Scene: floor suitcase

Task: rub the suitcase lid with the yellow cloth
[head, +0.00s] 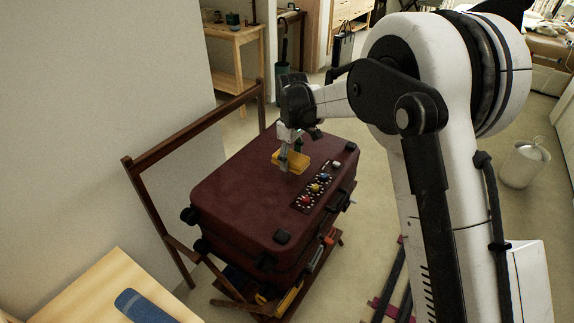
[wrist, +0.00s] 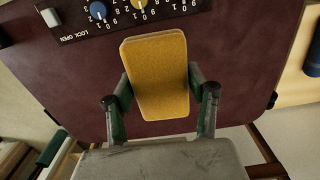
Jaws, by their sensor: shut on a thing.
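The dark red suitcase (head: 240,200) lies flat, lid up, on a low wooden rack. Its lid (wrist: 235,60) fills most of the wrist view. The yellow cloth (head: 291,161) looks like a thick folded pad at the lid's far part. My gripper (head: 290,160) is above the lid and shut on the cloth. In the wrist view the two fingers grip the cloth (wrist: 158,78) at its left and right sides. The cloth looks on or just above the lid; its underside is hidden, so I cannot tell if it touches.
A panel of number dials (head: 316,187) is on the lid's right part, close to the cloth; it also shows in the wrist view (wrist: 115,12). The rack's wooden back rail (head: 195,128) rises between suitcase and wall. A wooden bench (head: 115,295) stands at front left. Most of the lid is clear.

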